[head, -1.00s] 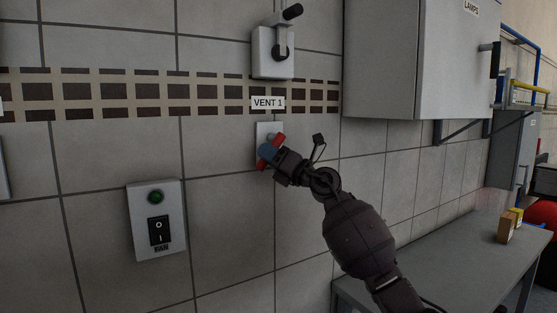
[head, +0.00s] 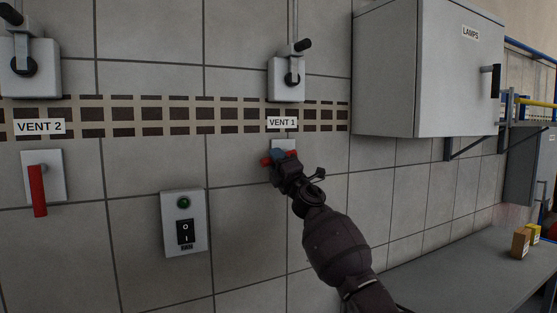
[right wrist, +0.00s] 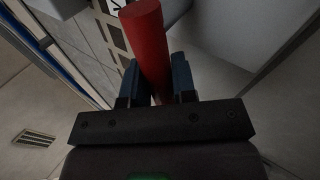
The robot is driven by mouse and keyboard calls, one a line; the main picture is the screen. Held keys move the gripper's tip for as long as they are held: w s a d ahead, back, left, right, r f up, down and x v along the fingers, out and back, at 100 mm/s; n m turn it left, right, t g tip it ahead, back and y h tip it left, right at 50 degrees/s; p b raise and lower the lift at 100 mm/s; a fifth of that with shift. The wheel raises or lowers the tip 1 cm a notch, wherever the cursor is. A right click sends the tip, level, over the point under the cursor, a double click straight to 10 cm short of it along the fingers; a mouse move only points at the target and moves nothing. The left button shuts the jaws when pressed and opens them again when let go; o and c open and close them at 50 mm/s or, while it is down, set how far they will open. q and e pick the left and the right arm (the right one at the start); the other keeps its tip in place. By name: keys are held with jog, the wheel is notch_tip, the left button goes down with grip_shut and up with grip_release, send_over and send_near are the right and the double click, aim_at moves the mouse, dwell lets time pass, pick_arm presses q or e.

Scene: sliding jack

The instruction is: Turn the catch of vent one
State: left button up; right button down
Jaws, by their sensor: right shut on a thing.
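The red catch of vent one (head: 291,153) sits on a small pale plate (head: 284,144) under the VENT 1 label (head: 282,123). It lies nearly level, with a red end showing on each side of my gripper. My right gripper (head: 278,156) is shut on it and hides its middle. In the right wrist view the red bar (right wrist: 150,45) stands between the two blue fingers (right wrist: 157,80). My left gripper is not in view.
The VENT 2 catch (head: 38,190) hangs straight down at the left. A fan switch box (head: 185,222) is on the wall below left of my gripper. The LAMPS cabinet (head: 385,75) juts out at the upper right. A grey table (head: 450,280) with small boxes (head: 521,243) stands at the lower right.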

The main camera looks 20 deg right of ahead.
jog(key=shift+r+m+h, duration=0.15)
jog(key=shift+m+h, duration=0.35)
jog(key=shift+m, duration=0.1)
jog(key=c, duration=0.9)
grip_release()
jog(key=shift+c, duration=0.2)
jog(key=v, duration=1)
jog(key=shift+s+f+p, duration=0.3)
jog(key=shift+f+p, duration=0.05)
jog(key=shift+p, duration=0.1)
jog(key=shift+d+m, duration=0.1)
jog(key=shift+m, duration=0.2)
